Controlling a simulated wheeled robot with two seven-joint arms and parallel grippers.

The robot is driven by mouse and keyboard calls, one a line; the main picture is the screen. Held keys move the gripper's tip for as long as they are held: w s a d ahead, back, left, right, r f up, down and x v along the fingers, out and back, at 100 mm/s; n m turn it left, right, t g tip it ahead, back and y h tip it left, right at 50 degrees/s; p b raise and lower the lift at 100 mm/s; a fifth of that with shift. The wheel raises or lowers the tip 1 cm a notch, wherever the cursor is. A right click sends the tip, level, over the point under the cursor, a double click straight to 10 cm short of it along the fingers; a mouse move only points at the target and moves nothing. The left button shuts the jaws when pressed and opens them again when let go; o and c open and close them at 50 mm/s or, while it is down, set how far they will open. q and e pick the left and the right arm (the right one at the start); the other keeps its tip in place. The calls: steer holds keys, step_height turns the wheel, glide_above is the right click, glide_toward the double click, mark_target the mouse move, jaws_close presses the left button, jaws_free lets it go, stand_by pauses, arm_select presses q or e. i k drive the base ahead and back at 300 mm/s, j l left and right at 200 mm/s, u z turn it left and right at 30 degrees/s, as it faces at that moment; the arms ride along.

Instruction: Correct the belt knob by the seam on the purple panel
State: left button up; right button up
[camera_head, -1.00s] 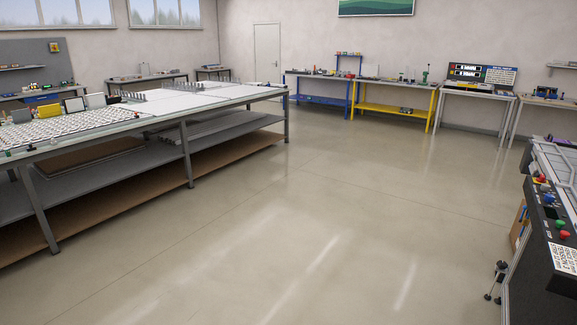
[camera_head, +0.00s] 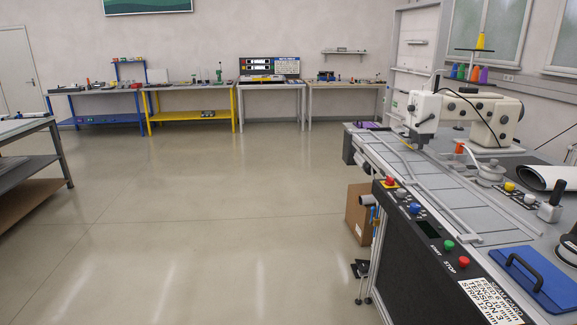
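A sewing station with a white sewing machine (camera_head: 455,110) stands at the right. Its black front panel (camera_head: 400,235) carries a red knob (camera_head: 390,182), a blue knob (camera_head: 414,207), a green START button (camera_head: 448,245) and a red STOP button (camera_head: 464,262). A yellow knob (camera_head: 510,187) sits on the top near the machine. I cannot tell which is the belt knob. A small flat purple piece (camera_head: 371,125) lies at the far end of the station; its seam cannot be made out. Neither of my grippers is in view.
A white seam card (camera_head: 490,302) is on the front panel; a blue plate with a black handle (camera_head: 535,280) lies above it. A cardboard box (camera_head: 359,213) stands under the station. A grey table (camera_head: 35,160) is at left. The middle floor is clear.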

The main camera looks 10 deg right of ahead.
mark_target(415, 207)
steer(key=i+z, duration=0.15)
steer(key=i, duration=0.35)
steer(key=i+z, duration=0.15)
steer(key=i, duration=0.4)
steer(key=i+z, duration=0.15)
steer(key=i, duration=0.35)
steer(key=i+j+z, duration=0.2)
steer(key=i, duration=0.3)
steer(key=i+j+z, duration=0.15)
steer(key=i, duration=0.35)
steer(key=i+j+z, duration=0.25)
steer(key=i, duration=0.6)
steer(key=l+z, duration=0.15)
steer(key=z, duration=2.85)
